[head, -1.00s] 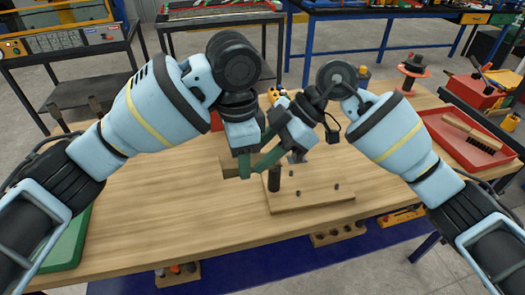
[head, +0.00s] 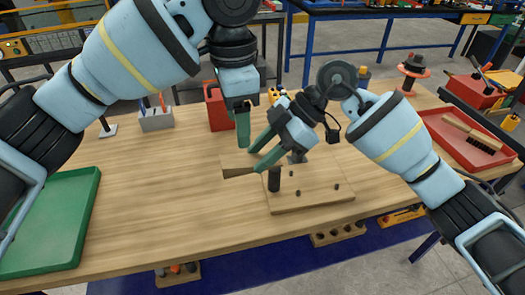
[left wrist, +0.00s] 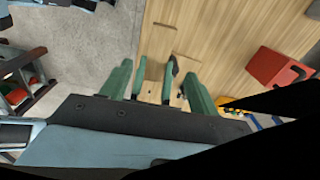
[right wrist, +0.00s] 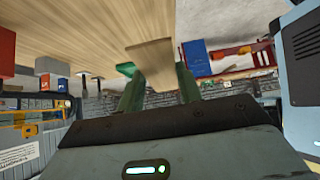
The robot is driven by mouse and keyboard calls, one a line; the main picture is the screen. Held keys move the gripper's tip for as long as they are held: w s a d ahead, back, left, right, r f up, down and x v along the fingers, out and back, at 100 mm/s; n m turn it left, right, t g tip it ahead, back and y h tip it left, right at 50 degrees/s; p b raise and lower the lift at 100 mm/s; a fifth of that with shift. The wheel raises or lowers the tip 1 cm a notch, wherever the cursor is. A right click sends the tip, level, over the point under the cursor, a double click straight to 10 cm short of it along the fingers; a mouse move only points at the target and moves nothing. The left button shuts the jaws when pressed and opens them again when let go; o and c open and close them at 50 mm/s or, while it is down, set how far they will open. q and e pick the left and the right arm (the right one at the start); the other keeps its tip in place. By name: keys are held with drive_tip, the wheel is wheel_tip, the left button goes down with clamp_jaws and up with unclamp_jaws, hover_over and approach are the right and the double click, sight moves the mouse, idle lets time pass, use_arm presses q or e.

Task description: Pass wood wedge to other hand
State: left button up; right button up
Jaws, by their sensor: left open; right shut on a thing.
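The wood wedge (head: 238,167) is a pale wooden block held above the table. My right gripper (head: 260,151) is shut on it, and its left end sticks out past the fingers. In the right wrist view the wedge (right wrist: 152,66) stands between the green fingers. My left gripper (head: 243,130) is open and empty, just above the wedge and apart from it, with its green fingers pointing down. In the left wrist view its fingers (left wrist: 158,82) are spread wide, with the right gripper's fingers showing beyond them.
A wooden board with a dark upright peg (head: 274,180) lies below my right gripper. A green tray (head: 86,215) is at the left, a red tray (head: 490,150) at the right. A red bin (head: 217,112) and a grey holder (head: 155,122) stand behind. The table's left middle is clear.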

use_arm(q)
drive_tip(key=shift+r, duration=1.55)
